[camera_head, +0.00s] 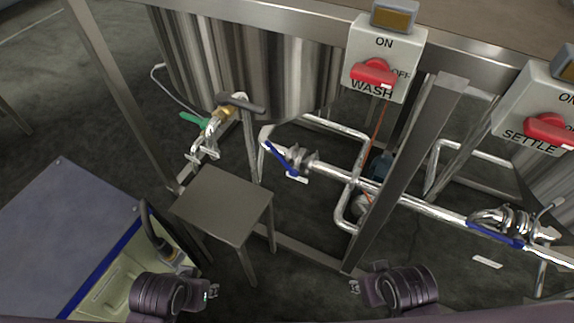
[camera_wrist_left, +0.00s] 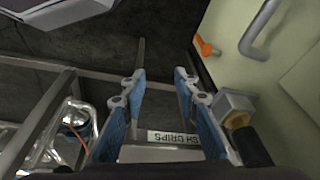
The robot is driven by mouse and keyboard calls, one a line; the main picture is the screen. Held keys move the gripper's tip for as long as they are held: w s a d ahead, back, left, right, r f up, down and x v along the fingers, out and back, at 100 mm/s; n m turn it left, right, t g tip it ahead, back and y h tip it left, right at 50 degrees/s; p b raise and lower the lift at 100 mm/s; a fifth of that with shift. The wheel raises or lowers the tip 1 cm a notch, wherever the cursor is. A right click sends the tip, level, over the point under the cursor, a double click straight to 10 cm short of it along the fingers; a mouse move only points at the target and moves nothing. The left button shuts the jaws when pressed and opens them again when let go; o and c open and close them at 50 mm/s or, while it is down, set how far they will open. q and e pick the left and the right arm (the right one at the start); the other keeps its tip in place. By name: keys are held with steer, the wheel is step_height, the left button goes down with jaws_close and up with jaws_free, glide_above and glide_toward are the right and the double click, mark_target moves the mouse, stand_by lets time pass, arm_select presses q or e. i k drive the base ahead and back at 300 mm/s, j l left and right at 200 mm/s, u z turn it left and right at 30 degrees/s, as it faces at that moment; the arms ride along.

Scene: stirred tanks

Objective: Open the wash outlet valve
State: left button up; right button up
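A valve with a long blue lever (camera_head: 282,158) sits on the silver pipe below the WASH switch box. Its lever lies aslant to the pipe, and a small white tag (camera_head: 297,179) is beside it; its text is too small to read. A green-handled tap (camera_head: 195,119) is on the wash tank (camera_head: 255,65) further left. My left gripper (camera_head: 212,290) is low in the head view, well short of both valves. In the left wrist view its blue-padded fingers (camera_wrist_left: 160,75) are apart with nothing between. My right gripper (camera_head: 355,287) is low right of centre, apart from everything; its opening is unclear.
A grey stool-like stand (camera_head: 223,205) is below the green tap. A blue-topped cabinet (camera_head: 60,235) is at left. A steel frame post (camera_head: 405,175) stands right of the blue-lever valve. Red switches mark WASH (camera_head: 373,73) and SETTLE (camera_head: 548,128). Another blue-lever valve (camera_head: 495,235) is at right.

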mark_target(280, 157)
steer(key=k+j+z, duration=0.25)
steer(key=k+z, duration=0.2)
steer(key=k+j+z, duration=0.1)
steer(key=k+z, duration=0.3)
